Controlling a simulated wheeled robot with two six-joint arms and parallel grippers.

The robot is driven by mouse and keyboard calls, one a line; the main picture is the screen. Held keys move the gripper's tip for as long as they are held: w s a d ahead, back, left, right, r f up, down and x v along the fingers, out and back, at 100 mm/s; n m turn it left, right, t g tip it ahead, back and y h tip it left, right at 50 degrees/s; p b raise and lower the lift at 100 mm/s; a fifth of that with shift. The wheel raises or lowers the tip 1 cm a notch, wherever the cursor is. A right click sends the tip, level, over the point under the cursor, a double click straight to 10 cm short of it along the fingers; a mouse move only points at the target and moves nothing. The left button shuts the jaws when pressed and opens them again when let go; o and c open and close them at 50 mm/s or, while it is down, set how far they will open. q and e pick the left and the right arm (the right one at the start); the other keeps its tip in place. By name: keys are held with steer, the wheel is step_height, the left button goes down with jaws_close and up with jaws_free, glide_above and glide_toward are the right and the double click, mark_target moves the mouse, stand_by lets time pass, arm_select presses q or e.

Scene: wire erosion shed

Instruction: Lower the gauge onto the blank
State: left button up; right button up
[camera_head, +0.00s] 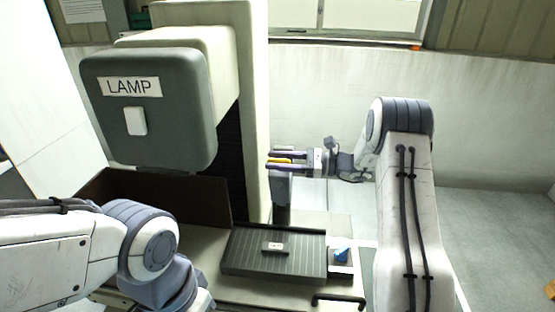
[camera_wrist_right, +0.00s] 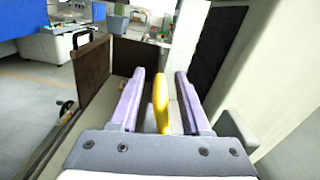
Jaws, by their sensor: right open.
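My right gripper (camera_head: 270,160) is open beside the lamp column, its two purple-grey fingers pointing left. A yellow upright piece (camera_wrist_right: 160,102) stands between the fingers in the right wrist view, with a gap on both sides. It also shows between the fingers in the head view (camera_head: 284,160). It looks like a handle, perhaps of the gauge; I cannot tell for sure. A grey post (camera_head: 281,193) rises just below it. A small pale block, likely the blank (camera_head: 273,246), lies on a dark ribbed plate (camera_head: 245,262). My left gripper is out of view.
A large grey housing marked LAMP (camera_head: 150,115) overhangs the table's left side. A brown panel (camera_head: 200,198) stands behind the ribbed plate. A small blue item (camera_head: 341,254) sits right of the plate, and a black handle (camera_head: 338,298) is at the front.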

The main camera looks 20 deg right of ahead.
jaws_close()
stand_by(1.3)
